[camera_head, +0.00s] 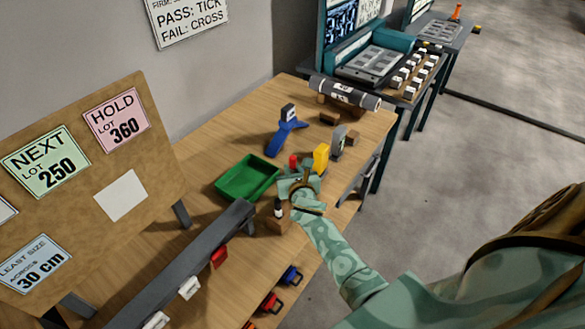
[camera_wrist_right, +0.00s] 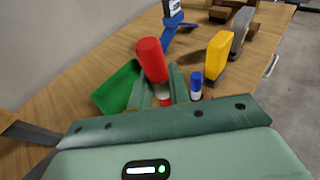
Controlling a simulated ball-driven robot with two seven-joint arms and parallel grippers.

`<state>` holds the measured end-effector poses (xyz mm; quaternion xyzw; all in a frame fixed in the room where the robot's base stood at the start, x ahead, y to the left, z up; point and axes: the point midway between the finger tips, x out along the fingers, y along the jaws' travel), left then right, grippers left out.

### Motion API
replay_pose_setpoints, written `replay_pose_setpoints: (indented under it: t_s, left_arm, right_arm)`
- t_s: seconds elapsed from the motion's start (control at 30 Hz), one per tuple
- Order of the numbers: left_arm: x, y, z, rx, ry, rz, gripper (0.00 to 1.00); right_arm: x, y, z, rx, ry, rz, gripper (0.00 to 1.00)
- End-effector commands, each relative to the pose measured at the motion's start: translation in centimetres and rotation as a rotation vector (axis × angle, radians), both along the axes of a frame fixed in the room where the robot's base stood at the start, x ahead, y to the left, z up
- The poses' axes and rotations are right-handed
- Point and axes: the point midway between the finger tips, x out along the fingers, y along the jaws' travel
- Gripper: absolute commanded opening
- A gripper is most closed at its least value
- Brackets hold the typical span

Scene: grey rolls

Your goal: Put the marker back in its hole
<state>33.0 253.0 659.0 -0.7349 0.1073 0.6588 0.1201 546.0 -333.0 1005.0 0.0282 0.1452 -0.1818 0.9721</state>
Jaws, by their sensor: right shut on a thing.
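A red marker (camera_wrist_right: 152,60) stands up, slightly tilted, between the fingers of my right gripper (camera_wrist_right: 163,88) in the wrist view. My right gripper is shut on it. In the head view its red end (camera_head: 293,161) shows above the gripper (camera_head: 299,184). The marker's lower end is mostly hidden by the fingers, so I cannot tell whether it touches anything. A wooden block (camera_head: 277,226) with a dark-capped marker (camera_head: 278,207) upright in it is just before the gripper. A blue marker (camera_wrist_right: 196,86) stands right of the fingers in the wrist view. My left gripper is not in view.
A green tray (camera_head: 224,187) lies left of the gripper. A yellow object (camera_head: 321,157) and a grey one (camera_head: 338,142) stand just behind it. A blue tool (camera_head: 285,133) is farther back. A dark rail (camera_head: 190,262) runs along the left front. Bare wooden table (camera_head: 240,125) lies beyond the tray.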

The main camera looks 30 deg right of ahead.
Motion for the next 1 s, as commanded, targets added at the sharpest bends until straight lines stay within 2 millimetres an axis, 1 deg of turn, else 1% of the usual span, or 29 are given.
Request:
replay_pose_setpoints:
  t_s: [0.03, 0.1, 0.3, 0.4, 0.57, 1.0]
  left_arm:
    - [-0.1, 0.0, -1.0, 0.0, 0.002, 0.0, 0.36]
    - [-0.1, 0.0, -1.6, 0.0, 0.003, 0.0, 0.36]
    - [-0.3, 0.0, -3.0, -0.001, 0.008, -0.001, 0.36]
    - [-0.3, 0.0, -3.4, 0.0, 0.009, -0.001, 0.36]
    - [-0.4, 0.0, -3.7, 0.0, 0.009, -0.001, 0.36]
    - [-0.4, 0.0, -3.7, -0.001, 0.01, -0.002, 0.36]
  right_arm:
    - [0.0, 0.0, -1.1, -0.003, 0.002, 0.006, 0.0]
    - [0.0, 0.0, -1.9, -0.003, 0.001, 0.014, 0.0]
    - [0.0, 0.0, -3.7, -0.003, 0.0, 0.033, 0.0]
    - [0.0, 0.0, -4.3, -0.002, 0.001, 0.039, 0.0]
    - [0.0, 0.0, -4.6, -0.001, 0.0, 0.044, 0.0]
    - [0.0, 0.0, -4.6, -0.001, -0.001, 0.044, 0.0]
